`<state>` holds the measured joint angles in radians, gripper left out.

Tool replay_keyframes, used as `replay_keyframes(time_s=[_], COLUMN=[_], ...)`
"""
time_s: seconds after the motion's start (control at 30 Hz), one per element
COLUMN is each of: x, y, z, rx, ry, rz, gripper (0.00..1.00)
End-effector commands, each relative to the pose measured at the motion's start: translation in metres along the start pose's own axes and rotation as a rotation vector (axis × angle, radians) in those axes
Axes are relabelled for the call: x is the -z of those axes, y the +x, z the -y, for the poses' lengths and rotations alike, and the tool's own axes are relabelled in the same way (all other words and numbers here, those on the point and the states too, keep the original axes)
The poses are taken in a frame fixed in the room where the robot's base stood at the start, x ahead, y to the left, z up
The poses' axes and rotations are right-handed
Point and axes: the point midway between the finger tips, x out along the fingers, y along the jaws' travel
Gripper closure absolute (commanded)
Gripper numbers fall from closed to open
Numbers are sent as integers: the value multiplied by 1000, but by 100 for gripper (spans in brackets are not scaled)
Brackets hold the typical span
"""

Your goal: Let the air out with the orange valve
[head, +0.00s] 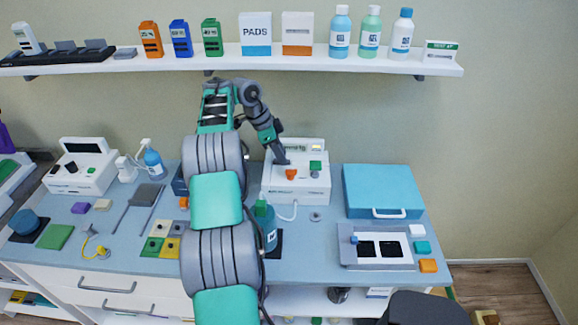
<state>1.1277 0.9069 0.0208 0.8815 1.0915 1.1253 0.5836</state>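The orange valve (291,175) is a small knob on the sloped front of a white device (296,192) at the back of the counter, right of my arm. My gripper (283,161) points down just above and slightly left of the orange valve. I cannot tell whether it touches the valve. The fingers are small and dark, and whether they are open or shut does not show. A green part (315,165) and a grey knob (315,174) sit to the right of the valve. The device's display (293,149) is partly hidden by my arm.
A pale tube (289,217) leaves the device's front. A blue case (382,190) stands to its right, a grey tray (377,248) before it. A green-topped bottle (268,228) stands close beside my arm. A loaded shelf (250,64) runs above.

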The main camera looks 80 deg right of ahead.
Motion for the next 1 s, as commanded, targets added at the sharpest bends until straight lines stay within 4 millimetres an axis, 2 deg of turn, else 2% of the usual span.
replay_keyframes(time_s=[0.03, 0.2, 0.4, 0.67, 1.0], x=[-1, -1, -1, -1, -1], y=[12, 44, 68, 72, 71], z=[-1, -1, -1, 0, 0], rx=[-3, -2, 0, 2, 1], ry=[0, -4, -5, -7, -7], rz=[0, 0, 0, 0, 1], gripper=[69, 69, 69, 69, 95])
